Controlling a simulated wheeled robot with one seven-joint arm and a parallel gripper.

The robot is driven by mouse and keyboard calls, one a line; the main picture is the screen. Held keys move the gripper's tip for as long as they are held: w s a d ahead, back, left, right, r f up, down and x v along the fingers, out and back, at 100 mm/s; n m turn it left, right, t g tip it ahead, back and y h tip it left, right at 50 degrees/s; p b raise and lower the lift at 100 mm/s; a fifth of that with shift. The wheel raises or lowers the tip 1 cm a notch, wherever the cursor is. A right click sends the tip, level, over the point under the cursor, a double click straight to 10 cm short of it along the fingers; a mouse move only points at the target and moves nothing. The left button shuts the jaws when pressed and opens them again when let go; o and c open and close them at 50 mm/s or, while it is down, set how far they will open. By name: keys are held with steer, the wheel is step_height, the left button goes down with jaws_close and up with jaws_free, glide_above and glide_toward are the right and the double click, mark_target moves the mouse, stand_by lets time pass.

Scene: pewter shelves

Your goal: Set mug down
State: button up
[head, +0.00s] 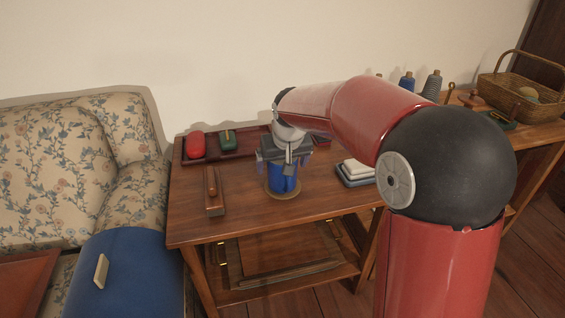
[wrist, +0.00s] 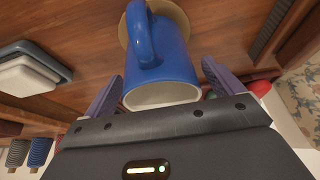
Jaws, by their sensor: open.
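The blue mug (head: 283,178) stands upright on a round tan coaster (head: 269,191) on the wooden side table. In the wrist view the mug (wrist: 172,62) shows its white inside and its handle, and part of the coaster (wrist: 178,12) shows beyond it. My gripper (head: 285,160) is directly above the mug, pointing down. In the wrist view its two purple-grey fingers (wrist: 160,88) are spread on either side of the mug's rim, with small gaps visible. The gripper is open, and the coaster bears the mug.
A dark tray (head: 238,152) with a red and a green item lies behind. A wooden block tool (head: 213,193) lies left, and stacked white and dark pieces (head: 357,172) lie right. A basket (head: 520,88) stands at the far right. The table's front middle is clear.

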steer(key=shift+r, duration=0.25)
steer(key=p+v, duration=0.1)
steer(key=v, duration=1)
steer(key=shift+s+r, duration=0.1)
steer(key=s+d+f, duration=0.2)
steer(key=s+d, duration=0.1)
steer(key=s, duration=0.5)
steer(key=s+d+f+m, duration=0.1)
steer(key=s+d, duration=0.3)
steer(key=s, duration=0.5)
steer(key=s+d+f+m+t+h, duration=0.1)
steer(key=s+d+f, duration=0.2)
steer(key=s, duration=0.6)
steer(key=shift+d+f, duration=0.25)
steer(key=shift+d, duration=0.15)
